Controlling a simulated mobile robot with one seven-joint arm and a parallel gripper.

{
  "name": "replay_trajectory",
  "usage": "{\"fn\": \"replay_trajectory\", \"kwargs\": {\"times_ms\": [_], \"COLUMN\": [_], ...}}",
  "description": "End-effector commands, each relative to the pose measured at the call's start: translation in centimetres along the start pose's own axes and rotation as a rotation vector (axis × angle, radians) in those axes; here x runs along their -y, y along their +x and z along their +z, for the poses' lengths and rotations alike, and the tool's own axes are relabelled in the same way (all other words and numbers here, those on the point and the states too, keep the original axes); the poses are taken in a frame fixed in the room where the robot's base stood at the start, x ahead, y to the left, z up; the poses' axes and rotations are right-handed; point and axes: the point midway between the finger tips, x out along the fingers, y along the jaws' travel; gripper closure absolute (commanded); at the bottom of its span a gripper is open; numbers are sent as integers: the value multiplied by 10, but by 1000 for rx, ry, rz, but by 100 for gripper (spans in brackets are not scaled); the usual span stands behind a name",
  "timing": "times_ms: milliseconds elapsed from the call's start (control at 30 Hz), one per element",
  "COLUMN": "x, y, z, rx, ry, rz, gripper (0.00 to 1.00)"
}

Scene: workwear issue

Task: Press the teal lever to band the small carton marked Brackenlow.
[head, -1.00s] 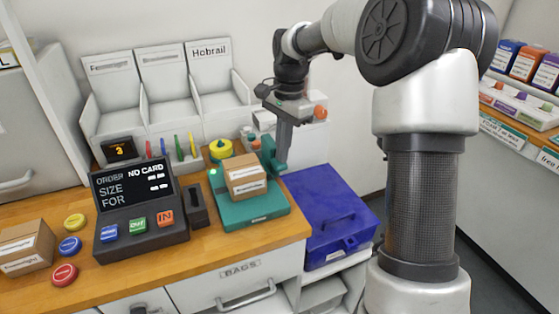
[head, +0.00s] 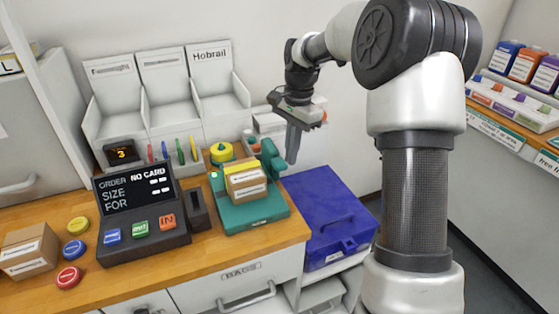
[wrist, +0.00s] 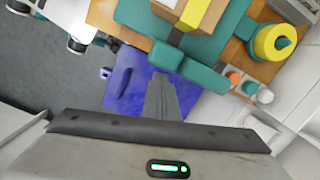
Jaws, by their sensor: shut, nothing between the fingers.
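A small brown carton (head: 245,183) sits on the teal banding machine (head: 255,216), with a yellow band across it. Its label is too blurred to read. The carton (wrist: 188,10) and its yellow band also show at the top of the wrist view. The teal lever (head: 272,158) stands at the machine's right rear; its teal parts (wrist: 204,77) also show in the wrist view. My gripper (head: 291,160) is shut and empty, pointing down just right of the lever and apart from it. In the wrist view, my gripper (wrist: 160,80) is over the blue case.
A blue case (head: 325,215) lies right of the counter. A yellow tape roll (head: 221,152) is behind the machine. An order terminal (head: 140,215), coloured buttons (head: 73,247) and another carton (head: 28,250) stand to the left. White bins (head: 165,90) line the wall.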

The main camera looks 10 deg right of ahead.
Motion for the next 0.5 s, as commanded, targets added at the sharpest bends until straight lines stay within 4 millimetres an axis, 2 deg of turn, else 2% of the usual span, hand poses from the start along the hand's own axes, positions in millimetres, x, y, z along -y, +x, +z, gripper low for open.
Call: {"fn": "replay_trajectory", "kwargs": {"times_ms": [167, 500], "x": [1, 1], "y": [-24, -108], "z": [0, 0], "rx": [-3, -4], "ry": [-1, 0], "rz": [-3, -4], "gripper": [100, 100]}}
